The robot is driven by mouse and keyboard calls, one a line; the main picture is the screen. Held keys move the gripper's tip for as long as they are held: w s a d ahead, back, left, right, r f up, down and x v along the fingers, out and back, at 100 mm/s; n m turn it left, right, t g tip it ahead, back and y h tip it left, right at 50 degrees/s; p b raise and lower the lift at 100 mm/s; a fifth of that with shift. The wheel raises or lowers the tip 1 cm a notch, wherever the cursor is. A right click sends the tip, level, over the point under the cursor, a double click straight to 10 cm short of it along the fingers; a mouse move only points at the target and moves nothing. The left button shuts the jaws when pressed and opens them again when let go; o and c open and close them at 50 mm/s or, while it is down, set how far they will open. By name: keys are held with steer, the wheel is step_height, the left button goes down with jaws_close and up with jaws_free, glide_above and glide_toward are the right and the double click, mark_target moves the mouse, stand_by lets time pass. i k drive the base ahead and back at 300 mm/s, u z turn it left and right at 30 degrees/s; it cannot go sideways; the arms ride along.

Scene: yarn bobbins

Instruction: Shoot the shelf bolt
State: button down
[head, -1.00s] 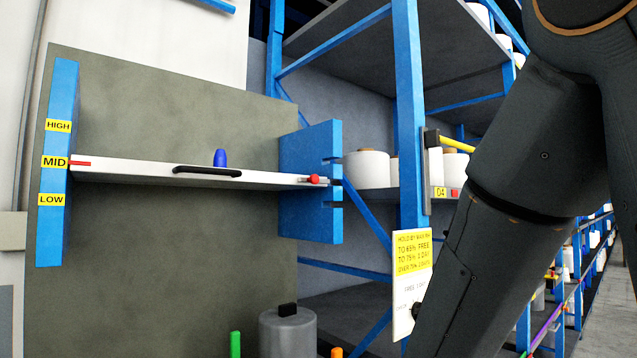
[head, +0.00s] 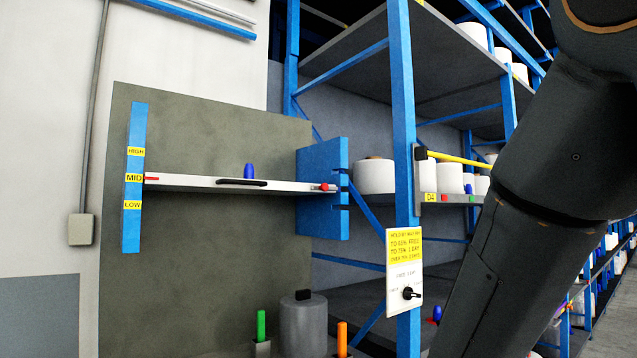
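A white shelf board (head: 200,183) lies level between two blue uprights, its left end at the MID label (head: 134,178) of the left upright (head: 131,225). A black handle (head: 242,182) is on its front edge. The bolt with a red knob (head: 323,187) sits at the board's right end, beside the slotted blue right bracket (head: 325,215). I cannot tell whether the bolt enters a slot. A blue bobbin or peg (head: 249,170) stands on the board. My dark arm fills the right side of the head view; my gripper is out of view.
A grey cylinder (head: 303,325), a green peg (head: 261,324) and an orange peg (head: 342,338) stand below the shelf. A blue rack post (head: 403,120) carries a sign (head: 405,265) with a black knob (head: 411,293). White bobbins (head: 374,176) fill the rack behind.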

mark_target(324, 187)
steer(key=k, duration=0.65)
steer(key=u, duration=0.7)
steer(key=i, duration=1.5)
steer(key=z, duration=0.8)
